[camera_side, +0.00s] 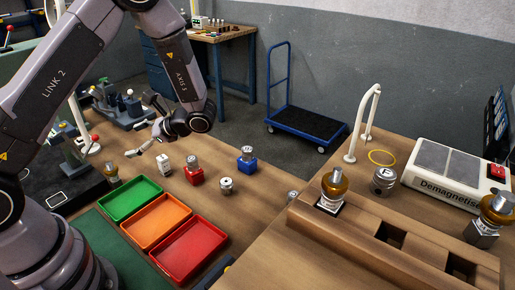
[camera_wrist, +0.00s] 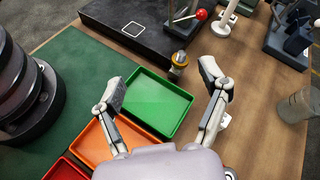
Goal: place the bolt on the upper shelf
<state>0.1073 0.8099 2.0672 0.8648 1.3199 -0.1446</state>
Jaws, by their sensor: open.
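I cannot tell for sure which part is the bolt. A small brass-topped part (camera_side: 112,173) stands beside the green tray (camera_side: 112,210); it also shows in the wrist view (camera_wrist: 179,62), just past the tray's far edge. Another brass-topped part (camera_side: 487,228) with a hex-shaped metal base stands at the far right. My gripper (camera_side: 145,143) is open and empty above the bench; in the wrist view its fingers (camera_wrist: 165,88) are spread over the green tray, short of the brass-topped part. I cannot tell which surface is the upper shelf; a wooden rack (camera_side: 350,238) with square pockets stands at right.
A brass-topped part (camera_side: 333,192) stands on the rack's left end. Orange (camera_side: 158,240) and red (camera_side: 215,236) trays adjoin the green one. Metal pieces stand on white (camera_side: 164,166), red (camera_side: 193,178) and blue (camera_side: 247,167) blocks. A demagnetiser (camera_side: 450,180) is behind the rack.

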